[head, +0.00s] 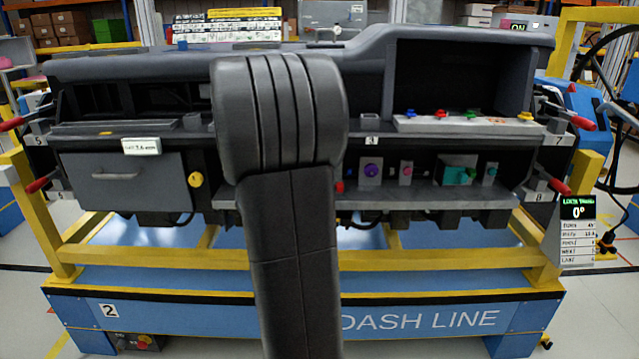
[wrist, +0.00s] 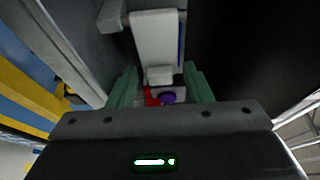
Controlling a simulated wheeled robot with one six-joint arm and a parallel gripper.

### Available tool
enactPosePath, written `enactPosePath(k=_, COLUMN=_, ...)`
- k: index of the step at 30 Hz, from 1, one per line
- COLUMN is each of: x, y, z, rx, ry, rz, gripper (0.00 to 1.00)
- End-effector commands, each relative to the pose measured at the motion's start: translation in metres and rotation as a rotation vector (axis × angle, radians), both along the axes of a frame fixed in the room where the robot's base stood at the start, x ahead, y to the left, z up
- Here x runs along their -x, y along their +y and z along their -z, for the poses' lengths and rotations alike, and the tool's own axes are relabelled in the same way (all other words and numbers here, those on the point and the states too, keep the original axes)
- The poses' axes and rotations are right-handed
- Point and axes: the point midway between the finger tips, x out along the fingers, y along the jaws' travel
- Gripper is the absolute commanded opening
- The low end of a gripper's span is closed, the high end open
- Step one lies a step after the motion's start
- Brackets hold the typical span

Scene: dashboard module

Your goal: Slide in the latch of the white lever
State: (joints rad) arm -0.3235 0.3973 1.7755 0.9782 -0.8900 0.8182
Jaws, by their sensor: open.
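In the wrist view, a white lever-like part (wrist: 158,40) with a smaller white block (wrist: 159,75) at its near end lies ahead of and between my fingers. I take this as the white lever; I cannot tell which piece is its latch. My gripper (wrist: 160,84) is open, with one green finger on each side of the block. I cannot tell whether either finger touches it. In the head view my dark arm covers the middle of the dashboard, and the lever and my gripper are hidden behind it.
A purple knob (wrist: 168,98) and a red part lie close between my fingers. In the head view, the dashboard (head: 460,60) has a shelf with a purple knob (head: 371,171) and a teal part (head: 458,175). Red-handled clamps (head: 582,123) stick out at both ends.

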Motion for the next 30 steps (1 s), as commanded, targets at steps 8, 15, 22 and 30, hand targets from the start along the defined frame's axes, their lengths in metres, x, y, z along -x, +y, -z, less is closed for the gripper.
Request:
enactPosePath(k=8, x=0.035, y=0.015, z=-0.001, rx=0.0, ry=0.0, rz=-0.005, gripper=0.45)
enactPosePath(k=15, x=0.086, y=0.036, z=-0.001, rx=-0.001, ry=-0.001, rz=-0.005, gripper=0.45)
enactPosePath(k=22, x=0.117, y=0.048, z=-0.001, rx=0.0, ry=0.0, rz=-0.004, gripper=0.45)
enactPosePath(k=30, x=0.128, y=0.051, z=0.0, rx=0.0, ry=0.0, rz=0.0, gripper=0.45)
